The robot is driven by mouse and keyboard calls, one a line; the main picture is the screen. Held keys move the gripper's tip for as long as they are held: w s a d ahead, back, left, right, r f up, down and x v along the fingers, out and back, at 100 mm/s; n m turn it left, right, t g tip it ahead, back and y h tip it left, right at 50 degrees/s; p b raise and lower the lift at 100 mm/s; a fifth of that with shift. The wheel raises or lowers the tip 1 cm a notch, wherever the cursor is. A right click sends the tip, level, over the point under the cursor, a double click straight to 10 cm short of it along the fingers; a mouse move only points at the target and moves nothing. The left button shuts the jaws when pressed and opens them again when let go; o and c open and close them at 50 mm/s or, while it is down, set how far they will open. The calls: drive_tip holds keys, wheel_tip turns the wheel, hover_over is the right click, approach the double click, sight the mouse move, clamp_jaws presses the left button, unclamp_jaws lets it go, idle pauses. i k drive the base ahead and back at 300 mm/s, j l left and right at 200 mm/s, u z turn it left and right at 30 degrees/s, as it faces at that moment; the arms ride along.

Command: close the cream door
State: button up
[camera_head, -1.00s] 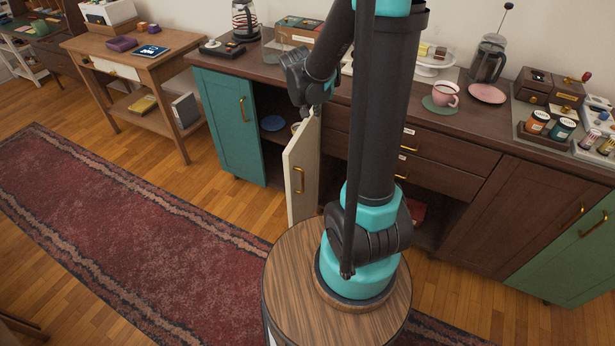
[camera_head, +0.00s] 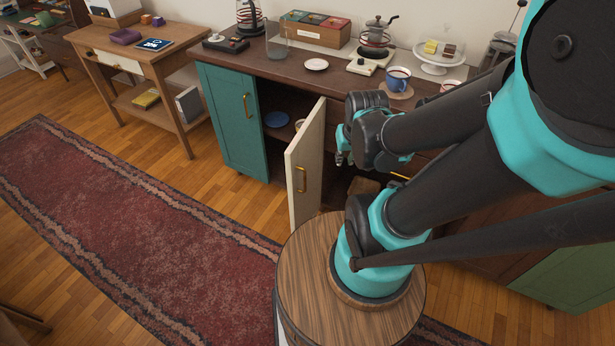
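The cream door (camera_head: 304,165) stands open, swung out from the dark wooden sideboard, with a brass handle on the face turned toward the left. My gripper (camera_head: 341,158) is just right of the door, on the side away from the handle. It looks small and partly hidden by my arm's wrist, so its finger opening does not show clearly. I cannot tell whether it touches the door.
A teal door (camera_head: 232,120) at the left of the sideboard is shut. The sideboard top (camera_head: 300,83) holds a tea box (camera_head: 315,33), a blue mug (camera_head: 398,79) and a cake stand (camera_head: 439,66). A red rug (camera_head: 120,220) lies on the floor at the left.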

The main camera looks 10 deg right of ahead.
sight(304, 156)
drive_tip(key=k+l+z, duration=0.3)
drive_tip(key=l, duration=0.35)
drive_tip(key=k+l+z, duration=0.15)
drive_tip(key=l, duration=0.25)
drive_tip(key=k, duration=0.1)
